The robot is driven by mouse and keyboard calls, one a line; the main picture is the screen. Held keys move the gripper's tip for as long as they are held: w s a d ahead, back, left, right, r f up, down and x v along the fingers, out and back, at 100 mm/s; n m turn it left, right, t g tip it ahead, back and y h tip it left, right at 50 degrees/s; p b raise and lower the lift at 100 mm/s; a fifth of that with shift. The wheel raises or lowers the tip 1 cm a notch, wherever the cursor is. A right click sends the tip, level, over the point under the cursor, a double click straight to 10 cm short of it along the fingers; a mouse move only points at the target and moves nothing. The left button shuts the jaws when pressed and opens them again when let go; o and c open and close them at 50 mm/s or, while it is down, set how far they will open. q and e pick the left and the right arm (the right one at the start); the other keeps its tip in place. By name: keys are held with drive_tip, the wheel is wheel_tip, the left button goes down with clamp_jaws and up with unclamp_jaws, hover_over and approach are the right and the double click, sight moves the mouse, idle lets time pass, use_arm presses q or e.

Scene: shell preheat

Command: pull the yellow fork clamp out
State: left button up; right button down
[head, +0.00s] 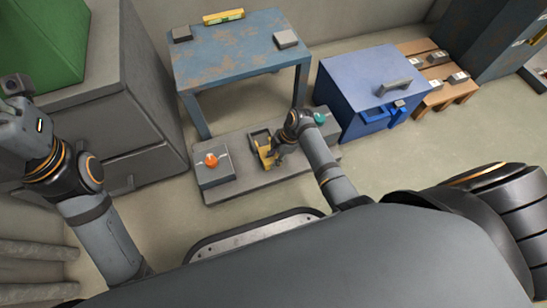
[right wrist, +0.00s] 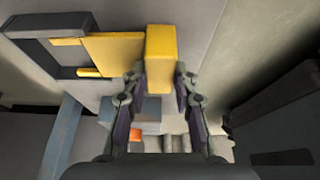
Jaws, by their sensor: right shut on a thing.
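The yellow fork clamp (head: 264,154) is on the low grey platform in the head view, by a dark grey bracket (head: 258,135). In the right wrist view the clamp shows as an upright yellow block (right wrist: 161,56) with a flat plate and a thin prong reaching left into the dark bracket frame (right wrist: 30,48). My right gripper (right wrist: 161,78) is shut on the yellow block, one finger on each side. In the head view the right gripper (head: 277,155) is beside the clamp and partly hides it. My left arm is at the far left, its fingers out of sight.
The grey platform (head: 240,188) carries a block with an orange knob (head: 210,160) on the left and a teal knob (head: 320,118) on the right. A worn blue table (head: 230,62) stands behind. A blue cabinet (head: 365,75) is at the right, close to my right arm.

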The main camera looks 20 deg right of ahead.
drive_tip(key=s+p, duration=0.4)
drive_tip(key=shift+s+d+r+p, duration=0.1)
drive_tip(key=shift+s+r+p, duration=0.1)
drive_tip(key=shift+s+p, duration=0.15)
drive_tip(key=shift+s+f, duration=0.25)
drive_tip(key=shift+f, duration=0.05)
drive_tip(key=c, duration=1)
unclamp_jaws()
drive_tip(key=shift+c, duration=0.2)
drive_tip(key=shift+w+r, duration=0.1)
drive_tip(key=shift+d+r, duration=0.15)
drive_tip(key=shift+r, duration=0.2)
drive_tip(key=v, duration=1.1)
drive_tip(key=shift+d, duration=0.1)
